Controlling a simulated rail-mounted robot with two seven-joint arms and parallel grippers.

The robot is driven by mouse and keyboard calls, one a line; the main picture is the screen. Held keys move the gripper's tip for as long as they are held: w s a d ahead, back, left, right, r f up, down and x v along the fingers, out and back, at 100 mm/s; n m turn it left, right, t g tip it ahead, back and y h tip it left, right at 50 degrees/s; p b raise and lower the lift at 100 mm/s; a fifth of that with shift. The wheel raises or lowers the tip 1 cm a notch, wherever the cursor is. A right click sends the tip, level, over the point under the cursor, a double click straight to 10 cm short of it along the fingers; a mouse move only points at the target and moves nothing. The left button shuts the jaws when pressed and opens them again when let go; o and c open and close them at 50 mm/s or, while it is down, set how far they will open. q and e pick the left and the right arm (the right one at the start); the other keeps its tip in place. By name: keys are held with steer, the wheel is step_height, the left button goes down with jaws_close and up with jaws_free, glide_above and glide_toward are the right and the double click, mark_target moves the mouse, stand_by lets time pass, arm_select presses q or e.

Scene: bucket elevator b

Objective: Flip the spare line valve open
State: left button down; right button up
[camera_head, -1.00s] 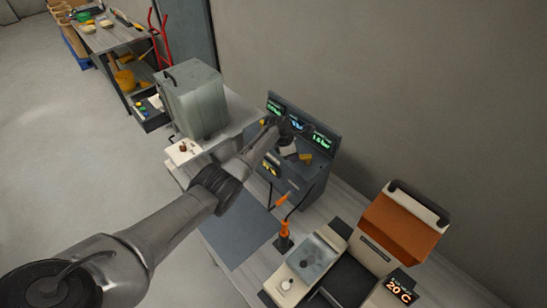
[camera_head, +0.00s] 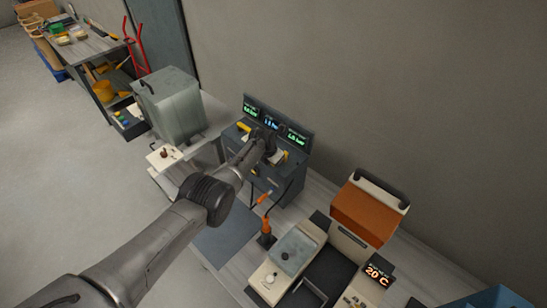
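A dark grey valve station (camera_head: 290,178) stands on the bench, with three lit displays along its raised back panel (camera_head: 276,118). A yellow handle (camera_head: 243,127) shows at the left of its top. Another yellow part shows just right of my gripper, partly covered. Which one belongs to the spare line cannot be read. My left arm comes in from the lower left, and my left gripper (camera_head: 269,146) is over the middle of the station top, in front of the displays. Its fingers are small and dark, so their opening and any contact are unclear. My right gripper is not in view.
A grey-green box (camera_head: 170,105) stands left of the station. An orange-handled tool (camera_head: 266,234) stands in front of it. An orange-lidded machine (camera_head: 366,214) with a "20 C" display is at the right, with a blue container (camera_head: 490,298) beyond. A wall runs behind.

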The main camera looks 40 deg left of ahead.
arm_select(q)
steer(key=shift+d, duration=0.1)
stand_by(0.4)
steer(key=c, duration=1)
jaws_free()
steer(key=shift+o, duration=0.2)
steer(key=shift+r, duration=0.1)
steer(key=p+v, duration=0.7)
steer(key=v, duration=0.6)
steer(key=shift+r, duration=0.35)
